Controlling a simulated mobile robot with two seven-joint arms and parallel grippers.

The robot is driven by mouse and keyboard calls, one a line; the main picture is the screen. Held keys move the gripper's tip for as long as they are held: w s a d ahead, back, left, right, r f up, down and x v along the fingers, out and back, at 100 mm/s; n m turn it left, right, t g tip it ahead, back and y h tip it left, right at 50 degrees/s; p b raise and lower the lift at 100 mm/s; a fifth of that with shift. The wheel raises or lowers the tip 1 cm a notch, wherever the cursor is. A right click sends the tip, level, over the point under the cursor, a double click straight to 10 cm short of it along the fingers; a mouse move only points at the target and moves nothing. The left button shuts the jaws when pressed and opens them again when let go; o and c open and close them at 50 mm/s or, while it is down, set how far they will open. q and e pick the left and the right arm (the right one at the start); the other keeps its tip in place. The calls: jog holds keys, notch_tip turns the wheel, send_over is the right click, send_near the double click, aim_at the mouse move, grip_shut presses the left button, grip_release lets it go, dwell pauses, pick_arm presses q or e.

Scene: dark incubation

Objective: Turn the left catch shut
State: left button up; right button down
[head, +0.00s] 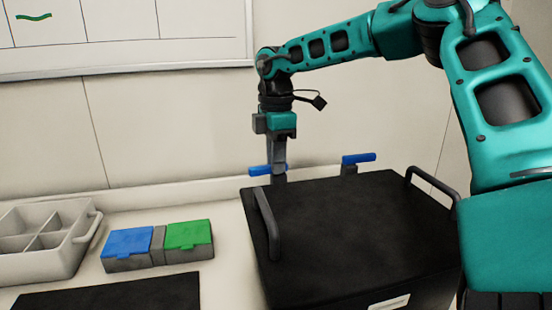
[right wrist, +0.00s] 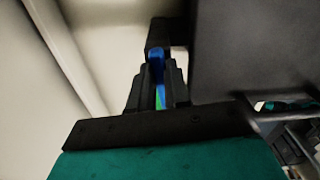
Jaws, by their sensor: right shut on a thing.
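The left catch (head: 259,170) is a blue bar at the back left corner of the black box (head: 350,220). My right gripper (head: 279,176) reaches down onto it from above and is shut on it. In the right wrist view the blue of the left catch (right wrist: 156,68) shows between the dark fingers of my right gripper (right wrist: 157,88). The fingers hide part of the catch. The right catch (head: 359,158), also blue, lies roughly level on a dark post behind the box. My left gripper is not in view.
The box lid has raised handles at its left (head: 268,225) and right (head: 432,186). A blue and green lidded case (head: 158,260), a pale divided tray (head: 85,242) and a black mat (head: 110,295) are to the left. A wall stands close behind.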

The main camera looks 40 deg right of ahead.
jog(key=n, duration=0.4)
jog(key=shift+s, duration=0.1)
jog(key=n, duration=0.4)
jog(key=shift+s+n, duration=0.1)
jog(key=shift+n, duration=0.2)
jog(key=n, duration=0.4)
jog(key=shift+s+n, duration=0.1)
jog(key=shift+n, duration=0.2)
jog(key=shift+d+n+p, duration=0.1)
jog(key=shift+n+p, duration=0.2)
jog(key=shift+n, duration=1.5)
jog(key=c, duration=1.1)
grip_release()
jog(key=shift+s, duration=0.1)
notch_tip(320, 180, up, 13)
jog(key=shift+p, duration=0.9)
